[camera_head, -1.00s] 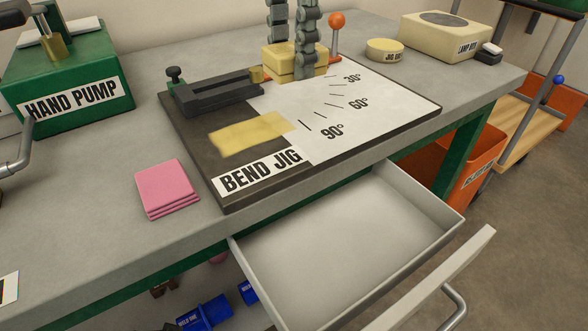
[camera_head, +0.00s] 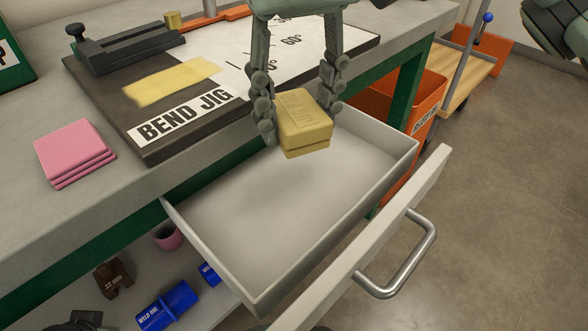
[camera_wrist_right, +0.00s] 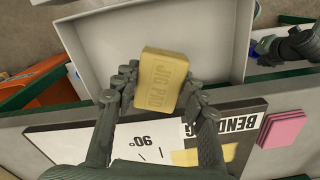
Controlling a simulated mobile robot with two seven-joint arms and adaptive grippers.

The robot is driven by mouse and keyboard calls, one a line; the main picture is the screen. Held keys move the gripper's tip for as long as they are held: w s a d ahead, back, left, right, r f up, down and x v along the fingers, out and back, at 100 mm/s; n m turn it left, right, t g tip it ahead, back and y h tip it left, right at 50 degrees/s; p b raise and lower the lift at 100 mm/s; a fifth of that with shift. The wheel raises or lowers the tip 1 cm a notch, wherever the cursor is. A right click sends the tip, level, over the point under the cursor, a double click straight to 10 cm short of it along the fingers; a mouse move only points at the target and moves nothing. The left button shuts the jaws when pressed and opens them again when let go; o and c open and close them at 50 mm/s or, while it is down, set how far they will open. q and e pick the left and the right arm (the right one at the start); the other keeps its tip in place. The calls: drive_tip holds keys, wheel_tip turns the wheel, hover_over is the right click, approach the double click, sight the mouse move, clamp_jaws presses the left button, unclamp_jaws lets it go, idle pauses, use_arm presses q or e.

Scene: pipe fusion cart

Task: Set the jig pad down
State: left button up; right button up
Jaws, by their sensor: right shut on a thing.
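The yellow jig pad (camera_head: 302,122) is a small block with raised lettering. My right gripper (camera_head: 298,108) is shut on it, one finger on each side, and holds it in the air above the open drawer (camera_head: 230,210). The drawer's visible floor is bare. A dark part at the bottom left edge may be my left gripper (camera_head: 82,321); its fingers cannot be made out.
The bend jig board (camera_head: 150,125) lies on the workbench, with a yellow patch (camera_head: 172,82) on it. Pink pads (camera_head: 74,152) are stacked to its left. The drawer front has a metal handle (camera_head: 405,265). Blue items (camera_head: 165,305) lie on the shelf below. An orange bin (camera_head: 425,100) stands right.

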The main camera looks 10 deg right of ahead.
sight(297, 189)
wheel_tip(297, 189, down, 4)
drive_tip(key=shift+r, duration=0.1)
wheel_tip(297, 189, down, 5)
drive_tip(key=shift+r, duration=0.2)
use_arm(q)
drive_tip(key=w, duration=0.1)
drive_tip(key=w+d+t, duration=0.1)
drive_tip(key=shift+w+d+r+t, duration=0.15)
drive_tip(key=shift+w+d+t, duration=0.15)
drive_tip(key=shift+w, duration=0.1)
drive_tip(key=shift+w+d+r+m+t+h+b, duration=0.15)
drive_tip(key=shift+w+d+t+h+b, duration=0.1)
drive_tip(key=shift+w+d, duration=0.2)
drive_tip(key=shift+w+d+r+m+t+h+b, duration=0.15)
drive_tip(key=shift+w+d+t+h, duration=0.1)
drive_tip(key=shift+w+d, duration=0.15)
use_arm(e)
drive_tip(key=shift+f, duration=0.15)
drive_tip(key=o, duration=1)
use_arm(q)
drive_tip(key=shift+w, duration=0.15)
